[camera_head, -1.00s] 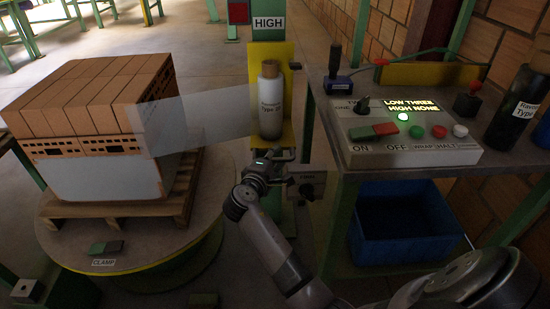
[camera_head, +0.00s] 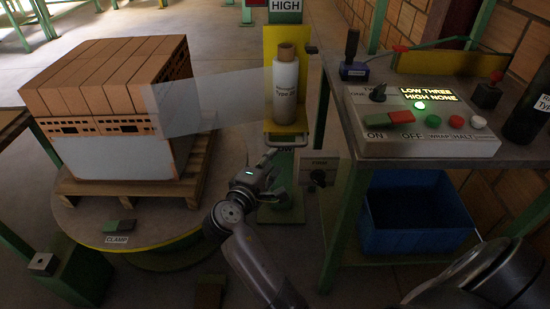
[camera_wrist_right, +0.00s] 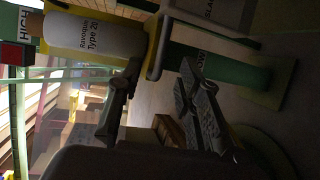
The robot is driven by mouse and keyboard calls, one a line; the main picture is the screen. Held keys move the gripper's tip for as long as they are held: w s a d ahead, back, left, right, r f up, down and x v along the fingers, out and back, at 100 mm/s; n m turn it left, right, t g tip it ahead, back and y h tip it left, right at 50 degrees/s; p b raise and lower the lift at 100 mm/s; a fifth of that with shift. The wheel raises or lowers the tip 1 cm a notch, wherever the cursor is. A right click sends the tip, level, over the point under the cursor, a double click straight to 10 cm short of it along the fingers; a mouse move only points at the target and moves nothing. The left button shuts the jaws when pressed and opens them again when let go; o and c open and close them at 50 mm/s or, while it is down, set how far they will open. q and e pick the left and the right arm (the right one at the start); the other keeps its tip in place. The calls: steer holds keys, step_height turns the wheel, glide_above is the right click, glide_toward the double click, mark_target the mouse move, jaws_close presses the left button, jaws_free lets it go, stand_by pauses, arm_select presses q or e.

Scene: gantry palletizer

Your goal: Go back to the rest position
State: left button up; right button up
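My right gripper (camera_head: 272,160) is below the film roll carriage in the head view, in front of the green mast's lower part. In the right wrist view its two fingers (camera_wrist_right: 155,85) stand apart with nothing between them, so it is open and empty. The wrapped film roll (camera_head: 286,85) stands upright on the yellow carriage (camera_head: 301,125), and it also shows in the wrist view (camera_wrist_right: 95,38). A clear film sheet (camera_head: 205,103) stretches from the roll to the brick load. My left gripper is not in view.
The brick load (camera_head: 110,85) sits on a wooden pallet (camera_head: 130,190) on the round turntable (camera_head: 85,220). At right stands a bench with a control box (camera_head: 420,145), its green lamp lit. A blue crate (camera_head: 415,215) is beneath. A small switch box (camera_head: 318,172) is beside my gripper.

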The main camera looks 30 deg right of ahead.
stand_by(0.4)
